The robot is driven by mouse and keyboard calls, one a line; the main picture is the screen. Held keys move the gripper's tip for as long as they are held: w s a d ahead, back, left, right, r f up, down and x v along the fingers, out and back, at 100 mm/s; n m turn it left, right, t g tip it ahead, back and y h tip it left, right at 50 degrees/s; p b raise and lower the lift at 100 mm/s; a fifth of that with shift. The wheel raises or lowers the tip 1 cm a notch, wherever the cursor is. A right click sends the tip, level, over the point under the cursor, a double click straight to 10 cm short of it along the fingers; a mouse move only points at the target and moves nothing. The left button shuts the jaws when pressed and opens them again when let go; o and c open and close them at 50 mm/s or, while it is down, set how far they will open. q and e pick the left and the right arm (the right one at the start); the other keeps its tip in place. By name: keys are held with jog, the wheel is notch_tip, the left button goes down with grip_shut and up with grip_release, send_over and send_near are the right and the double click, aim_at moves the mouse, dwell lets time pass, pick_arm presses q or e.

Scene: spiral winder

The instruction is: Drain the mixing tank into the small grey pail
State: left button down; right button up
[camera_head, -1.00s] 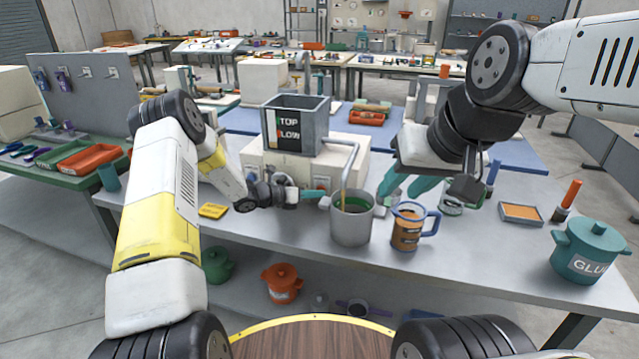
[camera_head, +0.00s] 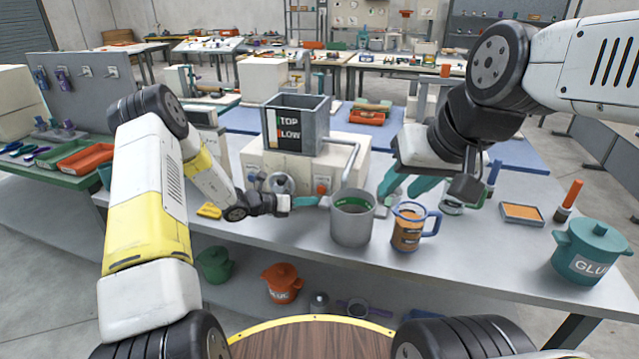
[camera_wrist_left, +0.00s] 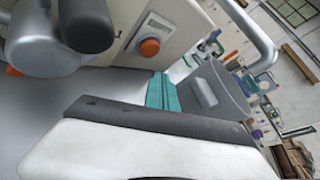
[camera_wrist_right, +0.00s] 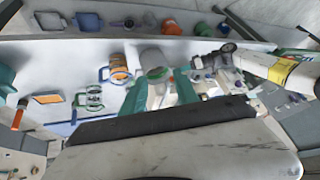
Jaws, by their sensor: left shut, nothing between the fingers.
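The mixing tank (camera_head: 300,132) is a grey open box with a black and red marked front, on a white base. Its bent grey pipe (camera_head: 354,155) ends above the small grey pail (camera_head: 352,222), which stands upright on the bench. No stream shows at the pipe now. A green band shows inside the pail; its liquid level is unclear. My left gripper (camera_head: 316,201) is shut and empty beside the pail's left rim; contact is unclear. Its teal fingers (camera_wrist_left: 160,90) are together in the left wrist view. My right gripper (camera_head: 405,186) is open and empty, above and behind the pail.
A blue-handled jug (camera_head: 408,232) of orange-brown liquid stands just right of the pail. A teal glue pot (camera_head: 590,254) and a framed orange pad (camera_head: 522,214) are further right. An orange knob (camera_wrist_left: 150,47) is on the base.

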pick_arm(q)
jog(key=shift+s+a+r, duration=0.1)
jog(key=shift+s+a, duration=0.1)
jog(key=shift+s, duration=0.85)
pick_arm(e)
jog(key=shift+c, duration=0.3)
grip_shut()
dwell(0.9)
